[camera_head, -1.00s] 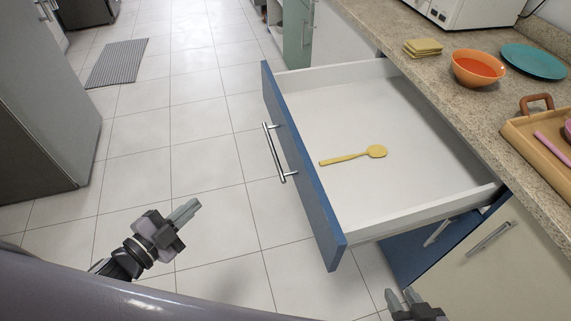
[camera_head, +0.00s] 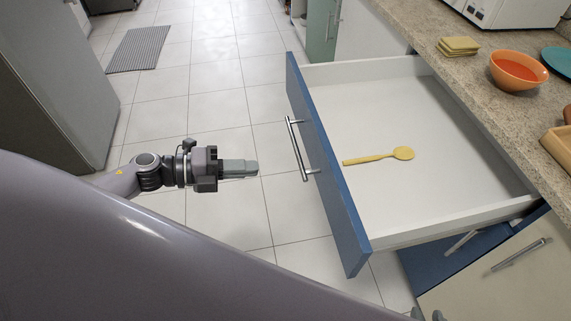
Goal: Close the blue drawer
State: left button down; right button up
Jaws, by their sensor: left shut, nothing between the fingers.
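The blue drawer (camera_head: 325,165) stands pulled out from under the counter, with its blue front facing left. A metal bar handle (camera_head: 297,150) is on that front. A yellow spoon (camera_head: 380,157) lies on the drawer's white floor. My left gripper (camera_head: 255,168) is shut and empty, to the left of the handle and pointing at the drawer front, with a gap between them. Only small tips of my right gripper (camera_head: 428,315) show at the bottom edge; its jaw state cannot be made out.
The stone counter (camera_head: 450,80) on the right holds yellow sponges (camera_head: 458,46), an orange bowl (camera_head: 517,70), a teal plate (camera_head: 558,60) and part of a wooden tray (camera_head: 559,145). Another blue front (camera_head: 435,275) is below the drawer.

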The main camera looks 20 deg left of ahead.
pick_arm(q)
jog(key=x, duration=0.9)
jog(key=shift+p, duration=0.4)
pick_arm(e)
jog(key=shift+r, duration=0.3)
jog(key=shift+d, duration=0.1)
